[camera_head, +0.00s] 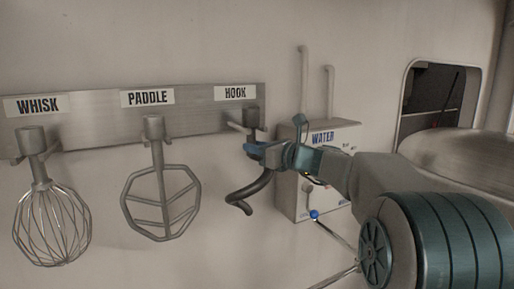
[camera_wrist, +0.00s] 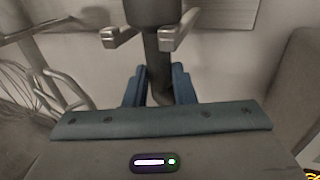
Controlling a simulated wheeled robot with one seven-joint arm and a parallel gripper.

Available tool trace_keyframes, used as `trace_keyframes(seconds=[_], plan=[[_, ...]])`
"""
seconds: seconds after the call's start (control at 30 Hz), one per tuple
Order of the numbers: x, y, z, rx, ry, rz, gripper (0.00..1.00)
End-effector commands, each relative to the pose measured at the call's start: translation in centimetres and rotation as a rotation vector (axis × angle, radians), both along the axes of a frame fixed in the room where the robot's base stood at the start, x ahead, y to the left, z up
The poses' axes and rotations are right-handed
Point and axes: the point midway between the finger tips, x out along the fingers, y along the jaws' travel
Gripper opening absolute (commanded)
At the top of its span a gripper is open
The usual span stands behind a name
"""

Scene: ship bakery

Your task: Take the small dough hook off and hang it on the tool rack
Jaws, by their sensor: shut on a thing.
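The small dough hook (camera_head: 241,196) is a dark grey curved tool with a thick collar at the top. Its collar is at the rack's prongs under the HOOK label. My gripper (camera_head: 262,150) is shut on the hook's shank, below the collar. In the wrist view the shank (camera_wrist: 158,70) stands between the blue fingers, and the two prongs sit on either side of it, just under the collar (camera_wrist: 152,10). I cannot tell whether the collar's weight rests on the prongs. The tool rack (camera_head: 85,122) is a metal strip on the wall, labelled WHISK, PADDLE and HOOK.
A whisk (camera_head: 50,225) and a paddle (camera_head: 161,200) hang on the rack to the left of the hook. A WATER box (camera_head: 300,206) with pipes and a blue valve is on the wall behind my gripper. A wall opening (camera_head: 432,95) and a large rounded metal body (camera_head: 465,158) are at the right.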

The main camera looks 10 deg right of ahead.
Motion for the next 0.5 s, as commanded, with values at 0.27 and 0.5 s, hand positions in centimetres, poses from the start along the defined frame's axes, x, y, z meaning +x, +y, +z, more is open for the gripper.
trace_keyframes(seconds=[0.27, 0.5], plan=[[-0.02, 0.02, 0.20, 0.001, -0.003, 0.000, 0.49], [-0.02, -0.06, -0.14, 0.000, 0.002, 0.000, 0.49]])
